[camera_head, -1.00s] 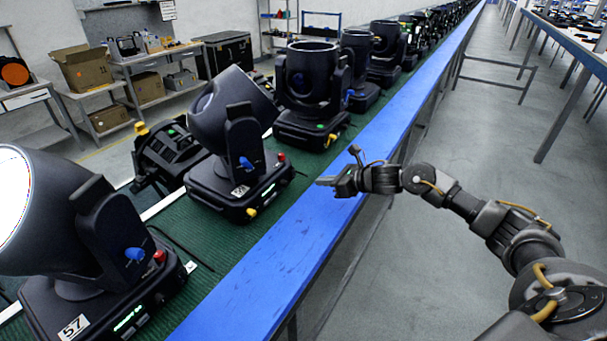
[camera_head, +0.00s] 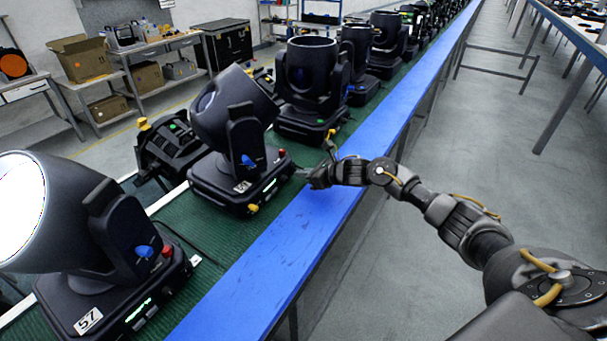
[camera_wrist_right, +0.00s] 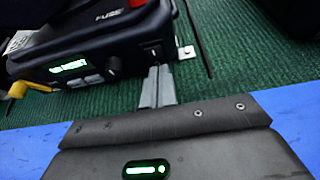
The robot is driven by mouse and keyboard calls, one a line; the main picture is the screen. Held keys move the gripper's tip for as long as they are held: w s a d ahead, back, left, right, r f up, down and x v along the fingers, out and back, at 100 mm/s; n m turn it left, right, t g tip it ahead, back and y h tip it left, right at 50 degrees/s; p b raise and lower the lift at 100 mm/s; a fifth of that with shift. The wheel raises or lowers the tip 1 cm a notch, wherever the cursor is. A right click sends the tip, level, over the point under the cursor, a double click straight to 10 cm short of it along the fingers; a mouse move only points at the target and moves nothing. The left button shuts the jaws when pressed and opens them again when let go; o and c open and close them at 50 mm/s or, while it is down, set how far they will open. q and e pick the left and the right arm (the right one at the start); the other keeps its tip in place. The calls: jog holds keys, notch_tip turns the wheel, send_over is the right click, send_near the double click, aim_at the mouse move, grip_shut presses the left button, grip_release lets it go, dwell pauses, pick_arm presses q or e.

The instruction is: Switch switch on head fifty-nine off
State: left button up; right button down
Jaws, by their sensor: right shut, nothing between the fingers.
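The black moving head (camera_head: 232,140) in the middle of the row stands on the green bench, with a number label (camera_head: 242,187) too small to read surely. In the right wrist view its base (camera_wrist_right: 85,40) shows a lit green display (camera_wrist_right: 70,67), a knob (camera_wrist_right: 113,64) and a small dark switch (camera_wrist_right: 152,50) at the right corner. My right gripper (camera_head: 302,173) is shut and empty. Its fingertips in the right wrist view (camera_wrist_right: 158,72) point at the switch, very close; whether they touch cannot be told. The switch position is unclear. My left gripper is not in view.
Head 57 (camera_head: 85,230) stands nearer, its lamp glowing white. More heads (camera_head: 310,90) line the bench behind. A blue strip (camera_head: 275,255) edges the bench under my forearm. A yellow plug (camera_wrist_right: 17,88) sticks out left of the display. The aisle floor (camera_head: 400,290) is clear.

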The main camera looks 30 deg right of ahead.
jog(key=f+b, duration=0.1)
jog(key=b, duration=0.2)
jog(key=shift+w+a+f, duration=0.1)
jog(key=shift+w+f, duration=0.05)
jog(key=shift+r+p, duration=0.5)
jog(key=shift+p, duration=0.05)
jog(key=shift+r, duration=0.15)
jog(key=shift+w+r, duration=0.1)
jog(key=shift+r, duration=0.65)
